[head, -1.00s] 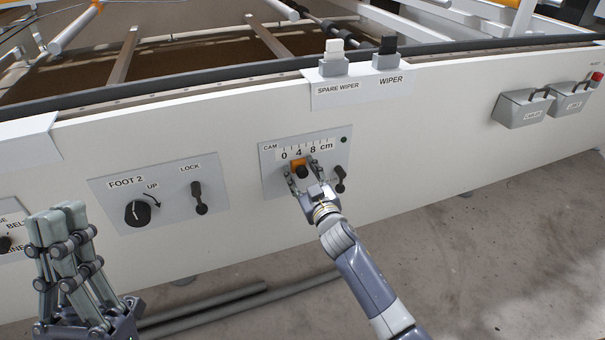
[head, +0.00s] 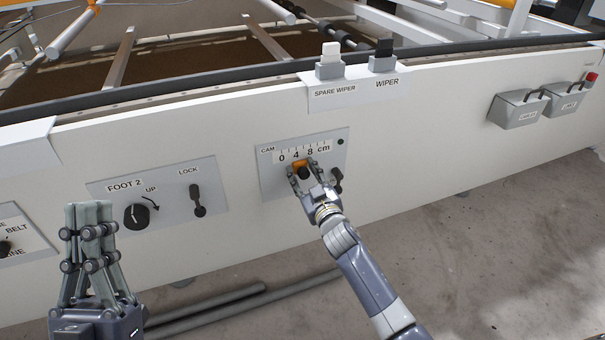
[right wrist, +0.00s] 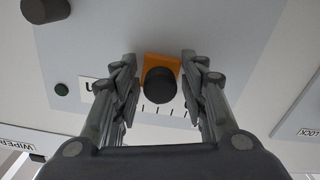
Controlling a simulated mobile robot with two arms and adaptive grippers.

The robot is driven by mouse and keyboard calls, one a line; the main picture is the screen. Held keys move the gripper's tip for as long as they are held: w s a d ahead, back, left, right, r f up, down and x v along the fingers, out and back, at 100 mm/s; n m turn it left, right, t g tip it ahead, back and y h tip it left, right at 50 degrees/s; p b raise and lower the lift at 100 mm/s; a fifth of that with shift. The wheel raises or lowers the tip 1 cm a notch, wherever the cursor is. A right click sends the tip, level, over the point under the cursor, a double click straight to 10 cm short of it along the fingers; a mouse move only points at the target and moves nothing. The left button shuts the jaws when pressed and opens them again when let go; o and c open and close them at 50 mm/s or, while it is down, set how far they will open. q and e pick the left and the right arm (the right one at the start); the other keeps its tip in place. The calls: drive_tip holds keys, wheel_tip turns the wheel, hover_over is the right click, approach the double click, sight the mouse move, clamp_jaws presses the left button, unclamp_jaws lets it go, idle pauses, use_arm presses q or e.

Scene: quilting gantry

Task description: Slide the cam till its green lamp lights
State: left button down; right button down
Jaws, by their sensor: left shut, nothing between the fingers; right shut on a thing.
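The cam slider has an orange block (head: 299,163) with a black knob, on the grey CAM plate (head: 268,175). The round cam lamp (head: 340,141) is dark green, with no bright glow; the right wrist view shows the lamp (right wrist: 61,89) dark green too. My left gripper (head: 88,212) is shut and empty, in front of the panel at lower left.
To the left is the FOOT 2 plate with a knob (head: 137,215) and LOCK lever (head: 198,200).

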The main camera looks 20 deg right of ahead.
drive_tip(key=c, duration=1.3)
unclamp_jaws()
drive_tip(key=s, duration=1.2)
drive_tip(key=shift+d, duration=0.25)
